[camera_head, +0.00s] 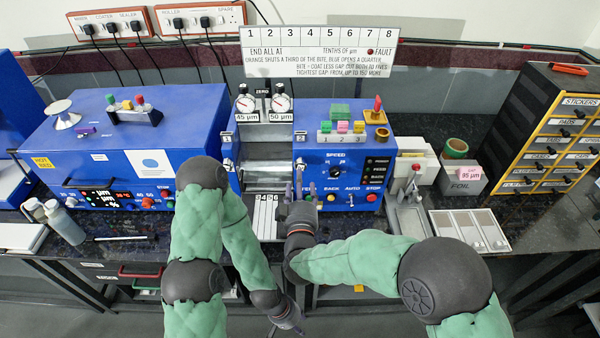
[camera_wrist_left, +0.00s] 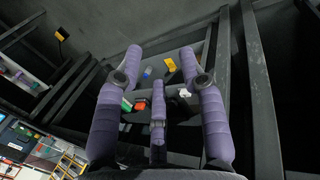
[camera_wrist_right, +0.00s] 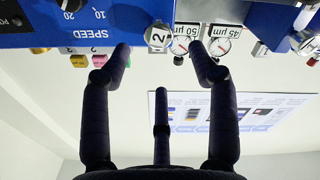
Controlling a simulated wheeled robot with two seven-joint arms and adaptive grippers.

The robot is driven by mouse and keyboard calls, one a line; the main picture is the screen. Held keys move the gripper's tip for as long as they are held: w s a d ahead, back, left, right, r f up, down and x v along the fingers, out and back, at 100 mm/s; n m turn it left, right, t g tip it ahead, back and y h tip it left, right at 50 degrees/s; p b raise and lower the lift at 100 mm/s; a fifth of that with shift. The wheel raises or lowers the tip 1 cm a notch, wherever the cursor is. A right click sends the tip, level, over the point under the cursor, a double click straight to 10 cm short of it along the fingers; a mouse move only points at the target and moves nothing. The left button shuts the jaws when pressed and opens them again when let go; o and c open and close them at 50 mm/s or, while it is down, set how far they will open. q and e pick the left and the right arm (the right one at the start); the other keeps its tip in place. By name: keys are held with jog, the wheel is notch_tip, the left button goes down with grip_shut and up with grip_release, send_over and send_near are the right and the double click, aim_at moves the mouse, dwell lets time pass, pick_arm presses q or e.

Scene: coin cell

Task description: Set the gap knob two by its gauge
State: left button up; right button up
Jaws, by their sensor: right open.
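Gap knob two is a pale faceted knob marked "2" (camera_wrist_right: 157,37) in the right wrist view, which is upside down. Its gauge, a white round dial labelled 50 µm, shows beside it (camera_wrist_right: 182,45) and in the head view (camera_head: 281,104). Its exact needle reading is too small to tell. My right gripper (camera_wrist_right: 158,55) is open and empty; the knob appears between its fingertips, with no contact visible. In the head view the right gripper (camera_head: 301,190) is at the front of the blue machine. My left gripper (camera_wrist_left: 165,62) is open and empty, low before the bench.
A second gauge labelled 45 µm (camera_head: 246,104) stands left of the first. The blue machine's speed panel (camera_head: 345,165) with buttons lies to the right. A notice board (camera_head: 320,52) stands behind. A drawer cabinet (camera_head: 550,130) is at the right.

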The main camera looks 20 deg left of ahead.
jog(key=shift+v, duration=2.05)
